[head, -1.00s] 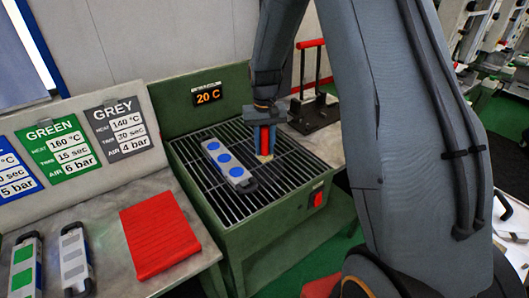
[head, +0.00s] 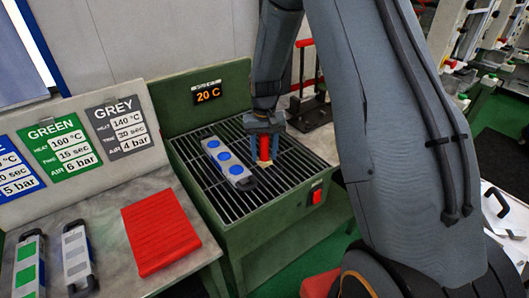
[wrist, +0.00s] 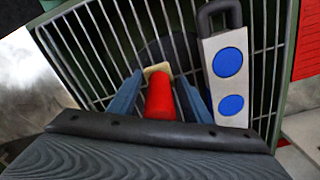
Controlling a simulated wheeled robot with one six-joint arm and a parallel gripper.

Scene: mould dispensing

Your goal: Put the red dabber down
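The red dabber (head: 264,148) stands on the dark grill with its pale pad end down, near the grill's right side. In the wrist view the red dabber (wrist: 159,97) lies between my two blue fingers, with a gap on each side. My gripper (head: 262,155) is open around it, fingers pointing down; in the wrist view my gripper (wrist: 160,82) also shows spread fingers. Whether the pad touches the bars is hard to tell exactly.
A grey mould with blue discs (head: 224,160) lies on the grill, left of the dabber; the mould (wrist: 228,80) is close to my right finger in the wrist view. The green heater (head: 270,224) reads 20 C. A red mat (head: 160,232) lies on the left table.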

